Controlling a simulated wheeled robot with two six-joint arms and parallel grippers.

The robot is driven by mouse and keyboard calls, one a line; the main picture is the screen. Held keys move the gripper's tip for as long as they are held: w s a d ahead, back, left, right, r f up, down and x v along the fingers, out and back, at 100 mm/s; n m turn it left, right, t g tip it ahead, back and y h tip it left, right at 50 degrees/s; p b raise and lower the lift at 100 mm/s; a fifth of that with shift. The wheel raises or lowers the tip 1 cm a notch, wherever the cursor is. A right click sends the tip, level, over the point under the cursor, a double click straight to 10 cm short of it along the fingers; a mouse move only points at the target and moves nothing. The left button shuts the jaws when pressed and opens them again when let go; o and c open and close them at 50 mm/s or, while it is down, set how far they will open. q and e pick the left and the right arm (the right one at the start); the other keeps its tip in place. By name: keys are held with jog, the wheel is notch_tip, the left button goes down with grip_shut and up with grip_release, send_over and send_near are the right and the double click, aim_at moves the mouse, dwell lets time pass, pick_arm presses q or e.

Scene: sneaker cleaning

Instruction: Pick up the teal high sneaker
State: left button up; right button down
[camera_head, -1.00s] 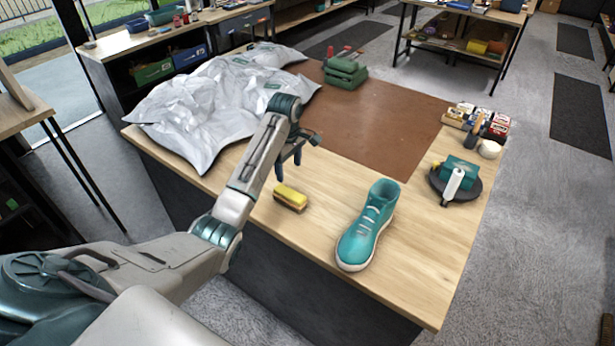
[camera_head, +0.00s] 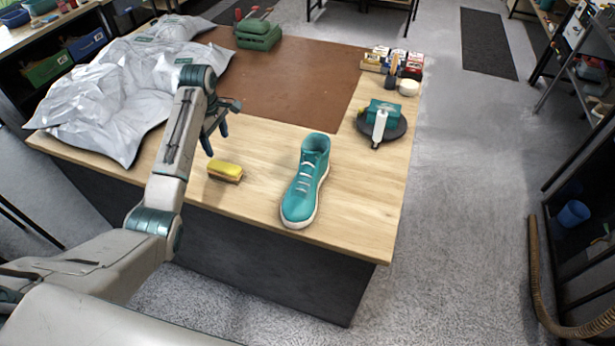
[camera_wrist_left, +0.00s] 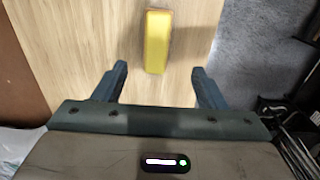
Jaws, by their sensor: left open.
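The teal high sneaker (camera_head: 306,182) stands upright on the wooden table, toe toward the front edge, right of my left arm in the head view. My left gripper (camera_head: 214,143) is open and empty above the table, to the left of the sneaker and apart from it. In the left wrist view the open fingers (camera_wrist_left: 159,86) show with a yellow-topped brush (camera_wrist_left: 157,42) ahead of them; the sneaker is not in that view. My right gripper is not in view.
The yellow brush (camera_head: 225,171) lies between my left gripper and the sneaker. A crumpled silver sheet (camera_head: 95,95) covers the table's left side. A brown mat (camera_head: 290,85) lies behind. A round dark stand (camera_head: 392,127) with a teal box is at the right. The table right of the sneaker is clear.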

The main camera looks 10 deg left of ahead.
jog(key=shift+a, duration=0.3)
